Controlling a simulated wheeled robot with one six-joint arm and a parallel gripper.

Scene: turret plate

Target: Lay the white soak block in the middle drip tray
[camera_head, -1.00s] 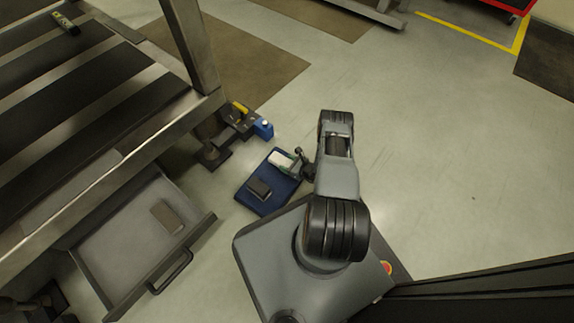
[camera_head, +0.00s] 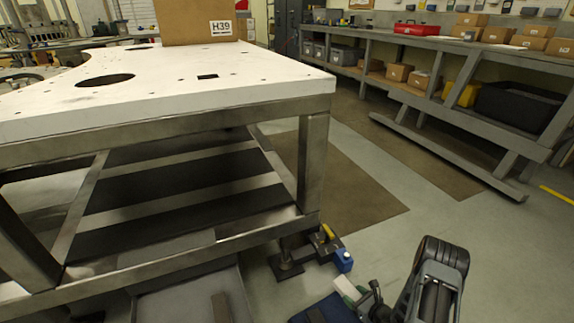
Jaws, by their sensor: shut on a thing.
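The white soak block (camera_head: 345,287) shows at the bottom of the view, small and partly hidden by my gripper. My gripper (camera_head: 366,297) is beside it at the block's right end, shut on it. The view is too coarse to show the fingertips clearly. Long dark recessed strips, which look like the drip trays, lie on the lower shelf of the steel table, with paler bars between them. The middle dark strip (camera_head: 175,178) shows no object on its visible part. The table top above hides part of the shelf.
The white table top (camera_head: 170,85) and its right front leg (camera_head: 312,165) stand between the gripper and the shelf. A dark blue tray (camera_head: 305,314) lies below the gripper. A blue item (camera_head: 343,261) sits by the table foot. An open drawer (camera_head: 165,305) is at the bottom.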

